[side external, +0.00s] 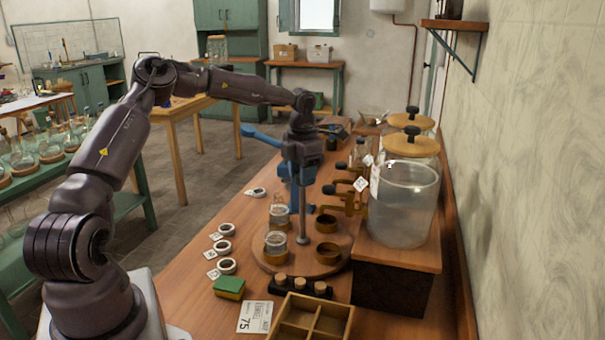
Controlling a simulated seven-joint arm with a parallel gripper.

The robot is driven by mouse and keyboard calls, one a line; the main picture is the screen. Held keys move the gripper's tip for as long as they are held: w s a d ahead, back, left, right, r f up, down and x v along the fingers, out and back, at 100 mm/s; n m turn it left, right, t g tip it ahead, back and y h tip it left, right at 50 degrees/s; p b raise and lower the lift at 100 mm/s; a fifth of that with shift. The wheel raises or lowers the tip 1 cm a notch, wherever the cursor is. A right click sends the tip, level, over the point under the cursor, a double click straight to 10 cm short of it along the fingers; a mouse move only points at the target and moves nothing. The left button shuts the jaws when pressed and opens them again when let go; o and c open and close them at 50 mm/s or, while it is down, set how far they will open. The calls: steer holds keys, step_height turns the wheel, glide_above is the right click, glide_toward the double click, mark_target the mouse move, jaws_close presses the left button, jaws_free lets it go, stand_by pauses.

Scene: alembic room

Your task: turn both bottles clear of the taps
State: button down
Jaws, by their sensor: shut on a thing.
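A round wooden turntable (268,257) stands on the bench, with an upright grey post (303,222) at its middle. Two small glass bottles, one farther (279,212) and one nearer (276,240), stand upright in brass rings on its left side. Two brass rings on its right side, one farther (326,222) and one nearer (328,250), hold no bottle. Brass taps (350,203) with dark handles reach left from the large glass jars (405,210), beside the empty rings. My gripper (301,170) points down above the turntable, shut, apparently on the post; its fingertips are hard to make out.
The jars stand on a wooden stand (397,262) close to the right wall. In front are a stopper rack (300,287), a divided wooden box (312,320) and a green-yellow sponge (229,287). Several white rings (227,266) lie left of the turntable. Blue parts (262,135) show beside my gripper.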

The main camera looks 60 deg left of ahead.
steer(key=shift+r, duration=0.1)
steer(key=c, duration=0.7)
jaws_free()
step_height(320, 180, up, 13)
